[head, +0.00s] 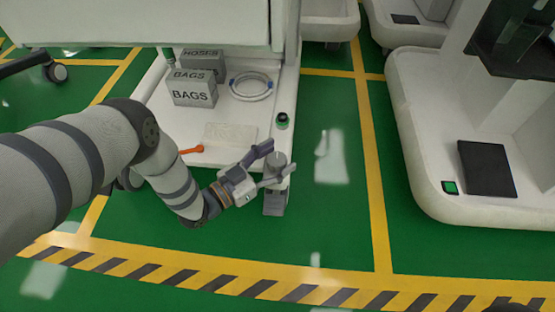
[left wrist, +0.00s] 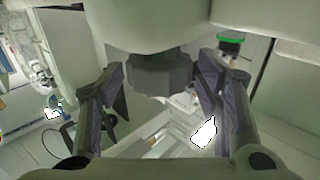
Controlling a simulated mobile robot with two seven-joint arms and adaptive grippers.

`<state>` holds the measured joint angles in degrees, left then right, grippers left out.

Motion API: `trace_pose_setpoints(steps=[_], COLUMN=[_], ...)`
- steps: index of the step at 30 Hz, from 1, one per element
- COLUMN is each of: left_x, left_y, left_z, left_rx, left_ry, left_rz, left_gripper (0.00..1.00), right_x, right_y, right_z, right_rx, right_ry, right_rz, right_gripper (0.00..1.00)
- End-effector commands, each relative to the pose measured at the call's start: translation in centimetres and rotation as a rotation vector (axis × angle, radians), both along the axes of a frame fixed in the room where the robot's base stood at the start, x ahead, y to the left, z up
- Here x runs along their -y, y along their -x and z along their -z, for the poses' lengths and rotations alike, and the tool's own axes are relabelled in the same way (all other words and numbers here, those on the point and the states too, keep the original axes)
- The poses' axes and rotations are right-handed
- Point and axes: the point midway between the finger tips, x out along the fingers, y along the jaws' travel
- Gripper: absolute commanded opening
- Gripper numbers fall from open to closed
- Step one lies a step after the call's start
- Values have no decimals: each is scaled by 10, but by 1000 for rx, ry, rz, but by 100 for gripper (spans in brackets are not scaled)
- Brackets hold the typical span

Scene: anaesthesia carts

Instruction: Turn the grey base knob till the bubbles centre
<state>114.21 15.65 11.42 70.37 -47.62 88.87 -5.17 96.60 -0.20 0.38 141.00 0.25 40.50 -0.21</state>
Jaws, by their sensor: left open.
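The grey base knob (head: 276,162) is a short upright cylinder at the front right corner of the white cart base, above a grey foot (head: 274,203). My left gripper (head: 273,164) reaches it from the left, open, with one finger on the far side of the knob and one on the near side. In the left wrist view the ribbed dark grey knob (left wrist: 160,74) lies between the spread fingers (left wrist: 160,100); I cannot tell whether they touch it. A small green-topped round fitting (head: 282,120) stands behind the knob. No bubbles can be made out. My right gripper is not in view.
The cart base (head: 150,95) carries grey boxes marked BAGS (head: 192,88) and HOSES, a coiled hose (head: 250,86) and an orange-ended lever (head: 192,149). Another white cart (head: 425,130) stands to the right. Green floor (head: 330,220) with yellow lines is free between them.

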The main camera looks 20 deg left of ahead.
Motion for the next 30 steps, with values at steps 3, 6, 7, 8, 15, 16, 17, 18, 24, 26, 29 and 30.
trace_pose_setpoints(steps=[3, 6, 7, 8, 15, 16, 17, 18, 24, 26, 29, 30], left_x=[2, 2, 2, 2, 2, 2, 2, 2, 3, 3, 3, 3], left_y=[-3, -3, -3, -3, -3, -3, -3, -3, -3, -2, -2, -2], left_z=[0, 0, 0, 0, 0, 0, 0, 0, -1, -1, -1, -1], left_rx=[-2, -2, -2, -2, -2, -2, -2, -2, -1, -2, -3, -4], left_ry=[0, 0, 0, -1, -1, 0, 0, 0, 0, 2, 2, 3], left_rz=[0, 0, 0, 0, 0, 0, 0, 0, -25, -46, -98, -124], left_gripper=[59, 59, 59, 59, 11, 11, 11, 11, 11, 11, 11, 11], right_x=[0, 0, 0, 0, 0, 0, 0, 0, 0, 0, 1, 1], right_y=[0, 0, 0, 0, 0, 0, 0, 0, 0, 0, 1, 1], right_z=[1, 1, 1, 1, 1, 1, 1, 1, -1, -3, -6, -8], right_rx=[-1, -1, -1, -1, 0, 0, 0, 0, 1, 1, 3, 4], right_ry=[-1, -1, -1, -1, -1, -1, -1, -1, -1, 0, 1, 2], right_rz=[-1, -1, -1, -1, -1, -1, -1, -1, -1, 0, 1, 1], right_gripper=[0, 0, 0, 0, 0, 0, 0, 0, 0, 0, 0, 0])
